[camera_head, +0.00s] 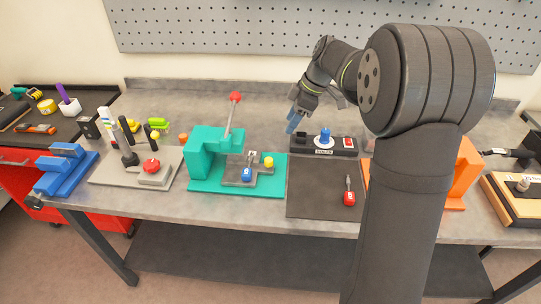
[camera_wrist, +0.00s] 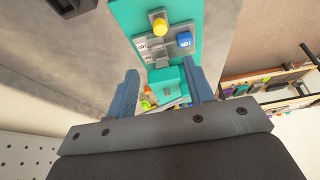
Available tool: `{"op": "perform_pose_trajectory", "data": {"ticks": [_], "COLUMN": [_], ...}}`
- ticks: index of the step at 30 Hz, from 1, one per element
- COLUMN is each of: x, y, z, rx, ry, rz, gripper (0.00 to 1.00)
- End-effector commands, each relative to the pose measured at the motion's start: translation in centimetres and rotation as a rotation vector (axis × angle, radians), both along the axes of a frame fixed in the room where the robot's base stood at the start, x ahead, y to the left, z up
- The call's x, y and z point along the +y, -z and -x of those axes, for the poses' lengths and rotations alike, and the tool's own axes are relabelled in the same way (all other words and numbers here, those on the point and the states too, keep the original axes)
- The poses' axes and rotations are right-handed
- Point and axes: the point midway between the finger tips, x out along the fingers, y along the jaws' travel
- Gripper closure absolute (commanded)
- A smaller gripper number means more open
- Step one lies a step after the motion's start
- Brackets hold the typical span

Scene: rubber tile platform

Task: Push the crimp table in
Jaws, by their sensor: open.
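A teal crimp press (camera_head: 215,141) with a red-tipped lever stands on a teal base plate (camera_head: 262,187) left of centre. A grey crimp table (camera_head: 235,179) lies on the plate in front of the press body, with a yellow knob (camera_head: 268,162) and a blue connector (camera_head: 246,174) on it. In the wrist view the yellow knob (camera_wrist: 159,25) and blue connector (camera_wrist: 184,40) show near the top, beyond the fingertips. My gripper (camera_head: 292,122) is open and empty, raised behind and to the right of the press. Its two blue fingers frame the press in the wrist view (camera_wrist: 160,66).
A dark mat (camera_head: 310,193) with a red-handled tool (camera_head: 349,194) lies right of the press, with a control box (camera_head: 323,144) behind it. A grey fixture with a red knob (camera_head: 151,167) stands to the left. An orange fixture (camera_head: 465,170) is partly hidden by my arm.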

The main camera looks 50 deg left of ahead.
Motion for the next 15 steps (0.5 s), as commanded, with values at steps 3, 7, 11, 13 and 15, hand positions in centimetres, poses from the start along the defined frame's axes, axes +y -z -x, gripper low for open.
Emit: {"op": "perform_pose_trajectory", "data": {"ticks": [3, 7, 11, 13, 15], "x": [0.6, 1.3, 2.1, 2.5, 2.9], "y": [2.1, 4.7, 7.4, 8.8, 10.2], "z": [0.7, 1.5, 2.3, 2.7, 3.1], "rx": [0.003, 0.003, 0.003, 0.002, 0.002], "ry": [-0.003, -0.001, -0.001, -0.001, -0.003], "rz": [0.006, 0.006, 0.006, 0.006, 0.007], "gripper": [0.52, 0.52, 0.52, 0.52, 0.52]}}
